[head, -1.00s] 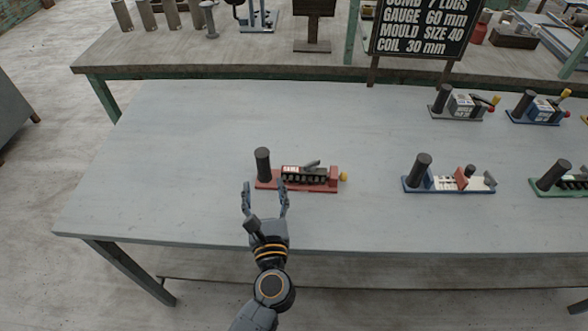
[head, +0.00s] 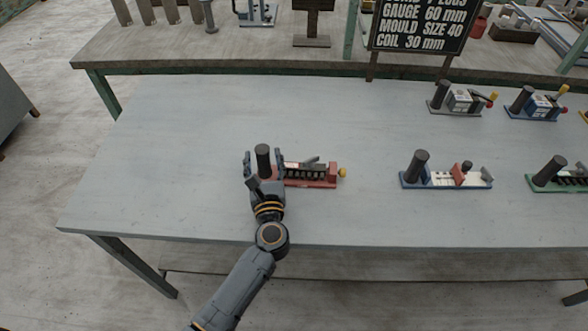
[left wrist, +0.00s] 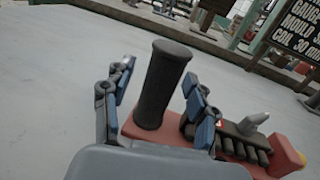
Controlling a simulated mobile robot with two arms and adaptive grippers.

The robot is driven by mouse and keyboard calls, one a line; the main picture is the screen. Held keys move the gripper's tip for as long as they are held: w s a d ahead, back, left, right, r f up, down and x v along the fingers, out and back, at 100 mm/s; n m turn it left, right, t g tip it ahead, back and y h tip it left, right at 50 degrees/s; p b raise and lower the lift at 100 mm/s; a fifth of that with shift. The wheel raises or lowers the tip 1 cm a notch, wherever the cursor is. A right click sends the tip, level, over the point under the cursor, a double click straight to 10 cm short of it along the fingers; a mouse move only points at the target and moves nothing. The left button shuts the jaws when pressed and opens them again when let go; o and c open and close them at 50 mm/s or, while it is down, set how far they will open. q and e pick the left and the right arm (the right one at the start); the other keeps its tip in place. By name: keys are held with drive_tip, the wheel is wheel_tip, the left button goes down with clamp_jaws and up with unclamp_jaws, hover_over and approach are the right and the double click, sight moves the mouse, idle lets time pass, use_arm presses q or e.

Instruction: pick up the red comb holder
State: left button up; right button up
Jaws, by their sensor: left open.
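The red comb holder (head: 312,174) lies on the pale table, with a black upright handle at its left end, a dark comb along its middle and a yellow knob at its right end. My left gripper (head: 263,160) is open, with its fingers on either side of the black handle. In the left wrist view the handle (left wrist: 163,85) stands between the two open fingers (left wrist: 155,105), with gaps visible on both sides. The gripper hides the left part of the red base. My right gripper is not in view.
A blue holder (head: 440,182) stands to the right on the same table (head: 180,130), with a green one (head: 560,186) beyond it. A grey holder (head: 462,101) and another blue one (head: 538,106) stand farther back. A black sign (head: 420,25) rises behind. The table's left part is clear.

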use_arm(q)
clamp_jaws()
drive_tip(key=shift+r, duration=0.1)
